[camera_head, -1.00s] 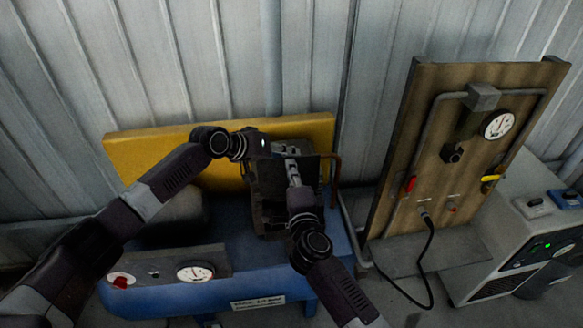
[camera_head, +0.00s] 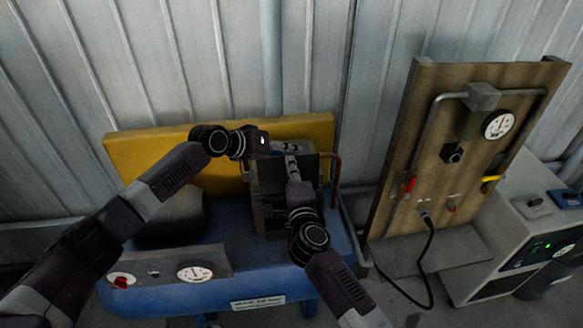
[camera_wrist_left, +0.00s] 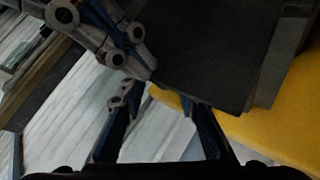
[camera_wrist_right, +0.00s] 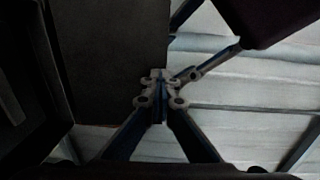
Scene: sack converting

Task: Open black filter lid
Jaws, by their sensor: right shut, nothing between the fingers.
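The black filter box (camera_head: 268,212) stands on the blue machine in the head view, before the yellow panel. Both arms partly cover it. A dark flat panel, apparently its lid, shows large in the left wrist view (camera_wrist_left: 215,50) and the right wrist view (camera_wrist_right: 110,65). I cannot tell how far it is open. My left gripper (camera_head: 282,148) is over the top of the box, its fingers (camera_wrist_left: 155,112) apart with nothing seen between them. My right gripper (camera_head: 290,152) is close beside it, with fingertips (camera_wrist_right: 161,88) together at the panel's edge; contact is unclear.
The yellow panel (camera_head: 155,155) stands behind, against the corrugated wall. A copper pipe (camera_head: 335,170) rises right of the box. A wooden gauge board (camera_head: 400,150) and a grey unit (camera_head: 510,235) stand at right.

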